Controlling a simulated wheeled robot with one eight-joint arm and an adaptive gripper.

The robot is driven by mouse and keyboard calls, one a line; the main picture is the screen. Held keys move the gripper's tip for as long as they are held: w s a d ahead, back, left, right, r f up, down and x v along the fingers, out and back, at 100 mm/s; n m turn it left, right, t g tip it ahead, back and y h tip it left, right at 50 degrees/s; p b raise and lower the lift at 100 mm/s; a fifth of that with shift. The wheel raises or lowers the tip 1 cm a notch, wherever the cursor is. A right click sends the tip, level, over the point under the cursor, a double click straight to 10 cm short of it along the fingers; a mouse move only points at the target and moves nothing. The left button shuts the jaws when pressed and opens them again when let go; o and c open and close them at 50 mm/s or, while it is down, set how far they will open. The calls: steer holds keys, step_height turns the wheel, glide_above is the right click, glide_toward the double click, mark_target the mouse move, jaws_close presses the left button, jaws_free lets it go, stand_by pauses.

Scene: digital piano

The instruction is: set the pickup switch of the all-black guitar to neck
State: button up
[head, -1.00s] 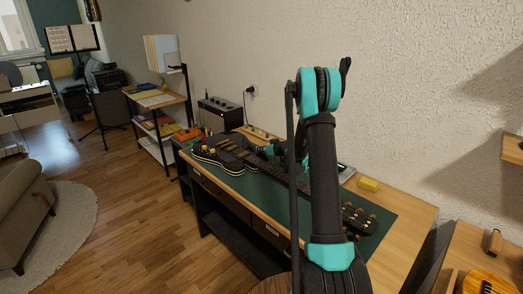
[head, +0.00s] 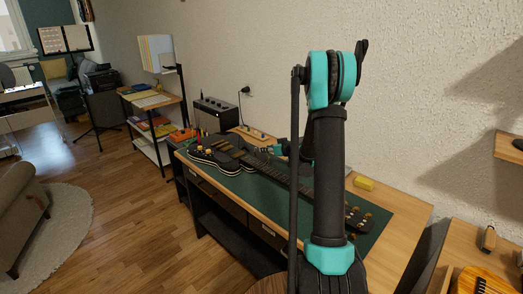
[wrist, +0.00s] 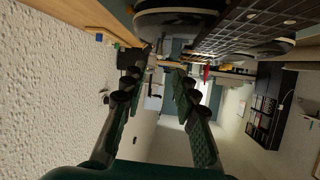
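A black guitar with pale edging lies on the green mat of the workbench. Its body (head: 208,157) is at the left and its neck runs right, passing behind my arm. In the wrist view the guitar's dark fretboard (wrist: 255,22) and part of its body fill the top, upside down. The pickup switch is too small to make out. My gripper (wrist: 158,72) is open, with an empty gap between its fingers. In the head view it is mostly hidden behind my arm, by the far side of the guitar's neck.
The green mat (head: 262,204) covers much of the wooden bench. A black amplifier-like box (head: 216,114) stands behind the guitar body against the wall. A yellow block (head: 364,183) lies near the back right. Small coloured tools stand near the bench's left end.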

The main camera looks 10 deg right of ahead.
steer(key=shift+v, duration=1.5)
steer(key=s+a+m+g+h, duration=0.1)
steer(key=s+a+g+h, duration=0.15)
steer(key=s, duration=1.25)
steer(key=s+a+m+g+h, duration=0.1)
steer(key=s+a+m+g, duration=0.2)
steer(key=s, duration=1.2)
steer(key=s+d+f+g+h, duration=0.1)
steer(key=s, duration=0.5)
steer(key=s+d+f+g+h, duration=0.1)
steer(key=s+f, duration=0.1)
steer(key=s, duration=0.5)
steer(key=shift+d+f+m+h, duration=0.25)
steer(key=shift+d+m+h, duration=0.05)
steer(key=shift+d+h, duration=0.1)
steer(key=shift+s, duration=0.1)
